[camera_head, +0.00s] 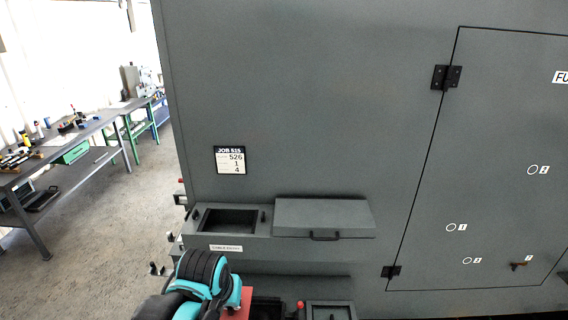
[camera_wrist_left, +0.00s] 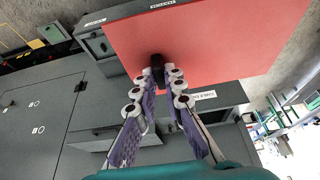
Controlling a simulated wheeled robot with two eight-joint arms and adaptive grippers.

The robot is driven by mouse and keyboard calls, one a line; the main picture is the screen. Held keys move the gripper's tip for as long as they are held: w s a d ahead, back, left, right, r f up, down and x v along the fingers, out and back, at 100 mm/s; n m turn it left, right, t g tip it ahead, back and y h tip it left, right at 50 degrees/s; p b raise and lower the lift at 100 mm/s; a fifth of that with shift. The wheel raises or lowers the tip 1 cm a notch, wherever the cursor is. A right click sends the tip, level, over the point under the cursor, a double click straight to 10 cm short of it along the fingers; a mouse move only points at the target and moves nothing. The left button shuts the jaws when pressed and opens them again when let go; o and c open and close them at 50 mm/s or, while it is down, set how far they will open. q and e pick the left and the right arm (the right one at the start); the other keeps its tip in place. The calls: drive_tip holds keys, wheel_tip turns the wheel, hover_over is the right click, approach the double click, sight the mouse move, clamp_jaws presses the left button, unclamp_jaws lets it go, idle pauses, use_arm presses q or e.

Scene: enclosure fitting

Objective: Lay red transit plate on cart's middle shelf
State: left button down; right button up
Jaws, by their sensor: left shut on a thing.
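The red transit plate (camera_wrist_left: 215,38) fills the upper middle of the left wrist view. A dark knob (camera_wrist_left: 157,61) stands at its near edge, and my left gripper (camera_wrist_left: 161,76) is shut on it. In the head view only a small red piece of the plate (camera_head: 240,303) shows beside my left arm, at the bottom edge. My left gripper's fingers are hidden there. My right gripper is in neither view. I cannot make out the cart's middle shelf.
A large grey enclosure (camera_head: 310,120) stands in front, with a labelled open box (camera_head: 230,219) and a lidded box (camera_head: 323,217) jutting from its face. A hinged door (camera_head: 500,170) is at right. Workbenches (camera_head: 75,150) stand at left, with bare floor before them.

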use_arm(q)
drive_tip(key=w+a+f+b, duration=0.1)
drive_tip(key=a+f+b, duration=0.1)
drive_tip(key=f+b, duration=1.1)
drive_tip(key=w+a+f+b, duration=0.2)
drive_tip(key=f+b, duration=1.1)
drive_tip(key=f, duration=1.9)
drive_tip(key=shift+w+a+f, duration=0.15)
drive_tip(key=shift+a+f, duration=0.05)
drive_tip(key=shift+a, duration=0.45)
drive_tip(key=shift+r, duration=0.15)
